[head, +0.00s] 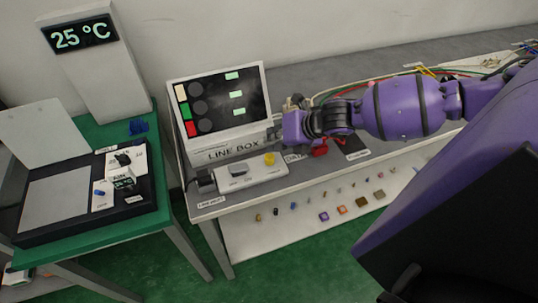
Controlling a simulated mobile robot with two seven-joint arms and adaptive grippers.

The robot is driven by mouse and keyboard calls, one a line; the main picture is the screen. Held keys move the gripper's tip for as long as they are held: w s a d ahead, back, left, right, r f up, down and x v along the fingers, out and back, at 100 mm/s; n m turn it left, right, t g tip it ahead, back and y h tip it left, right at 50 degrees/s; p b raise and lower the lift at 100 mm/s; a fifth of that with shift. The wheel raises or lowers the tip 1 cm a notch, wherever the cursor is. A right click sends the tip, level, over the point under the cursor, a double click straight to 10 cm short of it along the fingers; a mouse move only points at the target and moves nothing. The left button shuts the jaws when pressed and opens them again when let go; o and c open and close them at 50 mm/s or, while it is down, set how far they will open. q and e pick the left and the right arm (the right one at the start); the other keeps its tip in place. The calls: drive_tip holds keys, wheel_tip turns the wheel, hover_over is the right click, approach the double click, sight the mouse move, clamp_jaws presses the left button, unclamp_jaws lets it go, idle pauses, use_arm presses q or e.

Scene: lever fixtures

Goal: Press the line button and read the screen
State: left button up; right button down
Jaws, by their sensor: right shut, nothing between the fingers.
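The line box (226,152) stands on the grey bench, lettered "LINE BOX" below its dark screen (222,97). The screen shows dark discs, small light-green bars, and beige, green and red blocks at its left side. A white control panel (258,178) in front of it carries a yellow round button (269,158) and a grey switch (238,170). My right gripper (279,132) is shut and empty beside the box's right edge, above and behind the yellow button. Its fingertips are small and partly hidden. A "DATA" label is partly covered by my arm. My left gripper is out of view.
A green table (100,240) at left holds a black tray-like fixture (30,225) and a white display (85,60) reading 25 °C. Several small coloured parts lie on the white lower shelf (290,235). Cables run along the bench behind my right arm.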

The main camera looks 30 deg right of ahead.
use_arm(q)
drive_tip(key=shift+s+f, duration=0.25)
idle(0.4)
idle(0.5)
use_arm(e)
drive_tip(key=shift+f, duration=0.3)
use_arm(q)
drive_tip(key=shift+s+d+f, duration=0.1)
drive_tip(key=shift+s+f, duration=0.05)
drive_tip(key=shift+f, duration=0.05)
use_arm(e)
drive_tip(key=shift+f, duration=0.15)
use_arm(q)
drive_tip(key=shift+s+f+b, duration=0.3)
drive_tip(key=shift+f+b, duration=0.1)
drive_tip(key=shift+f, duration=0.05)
use_arm(e)
drive_tip(key=shift+f, duration=0.6)
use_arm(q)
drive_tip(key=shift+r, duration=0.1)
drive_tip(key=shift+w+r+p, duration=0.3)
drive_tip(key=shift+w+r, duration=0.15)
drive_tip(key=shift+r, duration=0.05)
use_arm(e)
drive_tip(key=shift+r, duration=1.1)
